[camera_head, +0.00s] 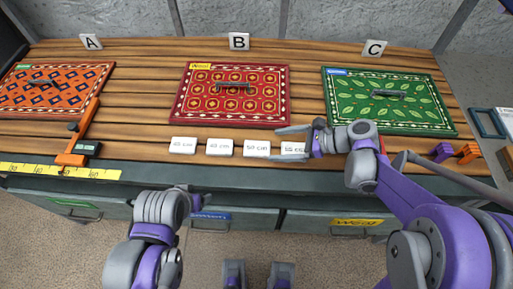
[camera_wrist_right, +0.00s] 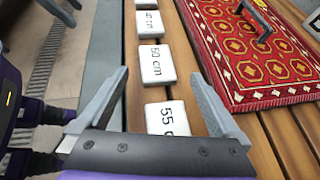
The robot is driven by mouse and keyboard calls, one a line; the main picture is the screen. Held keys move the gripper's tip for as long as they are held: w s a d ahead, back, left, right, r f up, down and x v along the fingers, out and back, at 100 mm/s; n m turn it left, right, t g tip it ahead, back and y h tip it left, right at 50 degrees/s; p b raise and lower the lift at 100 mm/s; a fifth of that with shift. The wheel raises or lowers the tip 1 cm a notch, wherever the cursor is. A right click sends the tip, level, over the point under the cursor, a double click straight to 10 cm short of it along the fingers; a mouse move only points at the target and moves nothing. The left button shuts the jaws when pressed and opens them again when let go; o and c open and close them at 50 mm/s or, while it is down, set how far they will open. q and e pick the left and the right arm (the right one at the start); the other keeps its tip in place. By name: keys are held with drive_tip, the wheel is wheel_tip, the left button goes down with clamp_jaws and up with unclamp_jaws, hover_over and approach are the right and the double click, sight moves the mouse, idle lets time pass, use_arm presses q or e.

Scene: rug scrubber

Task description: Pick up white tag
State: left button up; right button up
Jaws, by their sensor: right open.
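Several white tags lie in a row on the wooden table below the red rug sample. The rightmost is the 55 cm tag (camera_head: 293,148), partly covered by my right gripper; it also shows in the right wrist view (camera_wrist_right: 166,116). The 50 cm tag (camera_wrist_right: 157,64) is beside it, and two more tags (camera_head: 219,147) (camera_head: 183,145) are farther left. My right gripper (camera_head: 281,144) is open, its fingers on either side of the 55 cm tag; I cannot tell whether they touch it. My left gripper (camera_head: 197,202) is low, in front of the drawers; its jaws are unclear.
Orange (camera_head: 45,88), red (camera_head: 232,95) and green (camera_head: 390,101) rug samples with handles lie on the table behind the tags. An orange clamp-like tool (camera_head: 80,140) and yellow ruler (camera_head: 50,170) are at left. Small purple (camera_head: 441,151) and orange (camera_head: 467,152) pieces are at right.

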sight(259, 148)
drive_tip(key=shift+f+x, duration=0.2)
drive_tip(key=shift+x, duration=2.55)
drive_tip(key=shift+s, duration=0.2)
drive_tip(key=shift+d, duration=0.1)
drive_tip(key=shift+c, duration=0.3)
drive_tip(key=c, duration=1.3)
